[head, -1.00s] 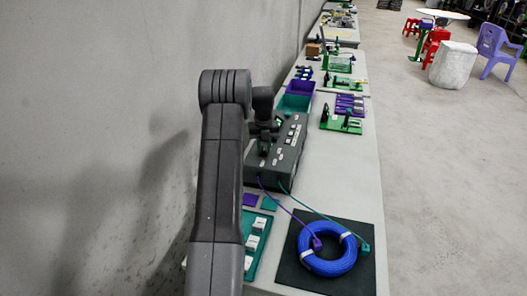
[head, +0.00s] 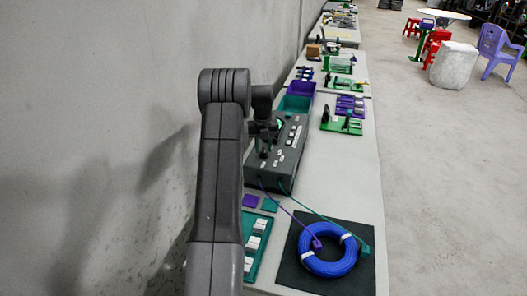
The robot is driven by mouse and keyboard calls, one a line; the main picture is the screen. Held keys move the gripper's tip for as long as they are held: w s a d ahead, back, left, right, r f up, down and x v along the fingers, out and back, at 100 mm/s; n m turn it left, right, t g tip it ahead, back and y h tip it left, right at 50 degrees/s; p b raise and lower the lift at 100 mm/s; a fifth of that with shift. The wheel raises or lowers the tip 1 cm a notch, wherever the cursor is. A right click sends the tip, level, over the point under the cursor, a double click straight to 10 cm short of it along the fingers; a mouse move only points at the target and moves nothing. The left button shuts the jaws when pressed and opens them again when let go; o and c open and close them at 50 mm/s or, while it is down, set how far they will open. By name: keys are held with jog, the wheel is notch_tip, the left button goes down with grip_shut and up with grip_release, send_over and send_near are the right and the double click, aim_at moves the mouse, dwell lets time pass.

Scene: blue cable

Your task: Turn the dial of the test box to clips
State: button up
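The test box (head: 287,163) is a dark grey box with white labels on its sloped top, on the table beside the wall. A purple lead and a green lead run from its front to a blue cable coil (head: 328,250) on a black mat (head: 364,284). My gripper (head: 264,146) is over the left part of the box's top, beside the labels, pointing down. It hides the dial, so I cannot see where the dial points. The fingers are small and dark, and I cannot tell whether they are open or touching the dial.
Purple and teal bins (head: 296,103) stand behind the box. A green tray with white-labelled pieces (head: 254,240) lies in front of it at left. Green fixtures (head: 343,122) stand farther back.

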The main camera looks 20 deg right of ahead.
notch_tip(320, 180, up, 6)
jog(key=p, duration=0.3)
jog(key=shift+d, duration=0.15)
jog(key=shift+f, duration=0.1)
jog(key=shift+c, duration=0.4)
